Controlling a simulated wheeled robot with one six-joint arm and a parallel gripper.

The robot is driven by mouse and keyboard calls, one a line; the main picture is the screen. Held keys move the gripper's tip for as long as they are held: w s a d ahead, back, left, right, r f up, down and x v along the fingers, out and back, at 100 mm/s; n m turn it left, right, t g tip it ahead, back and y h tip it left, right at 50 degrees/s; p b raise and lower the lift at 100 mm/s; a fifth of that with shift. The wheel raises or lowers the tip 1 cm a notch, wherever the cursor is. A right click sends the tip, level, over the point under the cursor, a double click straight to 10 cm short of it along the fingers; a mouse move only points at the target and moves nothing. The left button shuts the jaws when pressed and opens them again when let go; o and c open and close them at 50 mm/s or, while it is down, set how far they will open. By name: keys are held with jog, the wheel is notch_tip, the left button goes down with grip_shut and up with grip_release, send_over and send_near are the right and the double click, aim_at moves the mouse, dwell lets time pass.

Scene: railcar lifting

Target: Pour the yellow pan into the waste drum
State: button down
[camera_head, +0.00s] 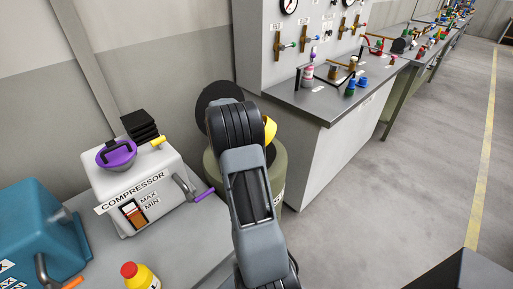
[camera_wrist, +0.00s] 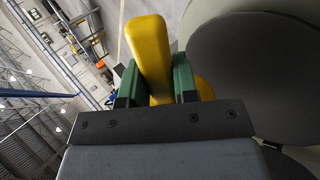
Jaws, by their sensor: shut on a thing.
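My gripper (camera_wrist: 155,88) is shut on the yellow pan's handle (camera_wrist: 150,50), which stands between its green finger pads in the wrist view. In the head view my arm covers the gripper and most of the yellow pan (camera_head: 270,129); only a yellow edge shows right of the arm, above the waste drum. The waste drum (camera_head: 278,175) is olive green and stands behind my arm, against the bench end. A dark round disc (camera_head: 213,92) shows at the drum's back; a large dark disc (camera_wrist: 260,75) also shows beside the pan in the wrist view. The pan's contents are hidden.
A white compressor (camera_head: 145,185) with a purple pan (camera_head: 116,153) on top stands left on a grey table (camera_head: 195,240). A blue machine (camera_head: 40,235) and a yellow bottle (camera_head: 142,278) are nearer. A bench (camera_head: 320,105) with valves stands right of the drum.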

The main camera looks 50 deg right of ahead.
jog(key=shift+r, duration=0.1)
notch_tip(320, 180, up, 2)
jog(key=t+y+p, duration=0.2)
jog(key=t+p, duration=0.1)
jog(key=shift+r+y, duration=0.25)
jog(key=shift+y, duration=0.05)
jog(key=shift+s+r+t+y+p, duration=0.1)
jog(key=shift+r+t+y+p, duration=0.2)
jog(key=shift+t+y+p, duration=0.3)
jog(key=t+y, duration=0.1)
jog(key=t+y+p, duration=0.1)
jog(key=t, duration=0.1)
jog(key=shift+r+p, duration=0.3)
jog(key=shift+r, duration=0.1)
